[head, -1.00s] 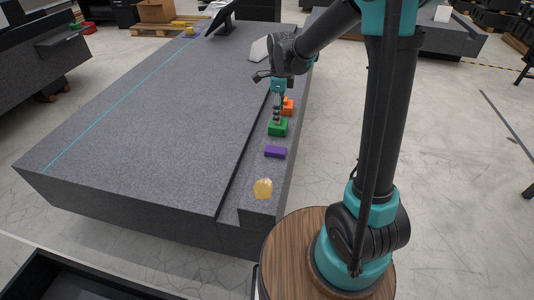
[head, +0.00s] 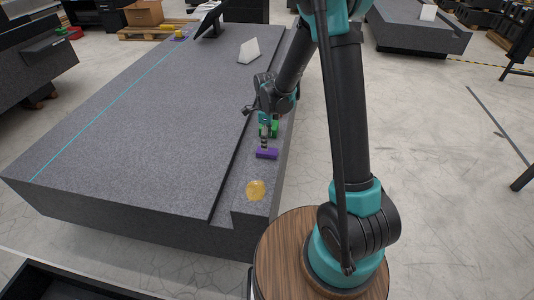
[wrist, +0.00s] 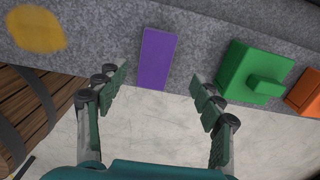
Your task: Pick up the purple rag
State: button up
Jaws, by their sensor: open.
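The purple rag (head: 267,154) is a small flat rectangular block shape on the lower ledge of the granite bed. In the wrist view the purple rag (wrist: 157,58) lies ahead of and between my spread fingers, near the ledge's edge. My gripper (head: 264,146) is over it in the head view and partly covers its far side. My gripper (wrist: 158,98) is open and empty, with a finger on each side of the rag in the picture. I cannot tell the exact height of the fingertips above it.
A green block with a raised knob (wrist: 256,74) stands right of the rag in the wrist view, with an orange block (wrist: 304,92) beyond. The ledge rises to the main granite bed (head: 140,130) at left.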

jog(key=f, duration=0.4)
jog(key=shift+s+f, duration=0.35)
jog(key=shift+f, duration=0.05)
jog(key=c, duration=1.1)
jog(key=shift+r, duration=0.1)
notch_tip(320, 180, up, 20)
jog(key=shift+f, duration=0.1)
